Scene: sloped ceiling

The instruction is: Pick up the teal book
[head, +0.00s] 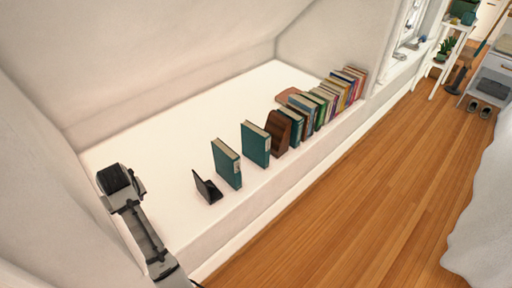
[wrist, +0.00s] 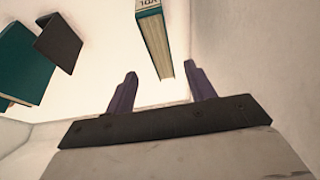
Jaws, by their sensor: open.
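Two teal books stand upright on the white ledge in the head view: a nearer one (head: 227,164) and another (head: 256,145) just behind it to the right. Both have pale labels on their spines. In the wrist view, my gripper (wrist: 162,88) is open and empty. A book with pale page edges, a lettered label and a thin teal edge (wrist: 154,38) shows ahead, roughly in line with the gap between the fingers and apart from them. Another teal book (wrist: 24,66) is at the left. In the head view my arm is at the lower left; its fingers cannot be made out.
A small black bookend (head: 206,188) stands left of the nearer teal book; a dark plate (wrist: 60,42) shows in the wrist view. A brown bookend (head: 278,132) and a row of several books (head: 322,106) stand to the right. The ledge behind is mostly clear, bounded by walls.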

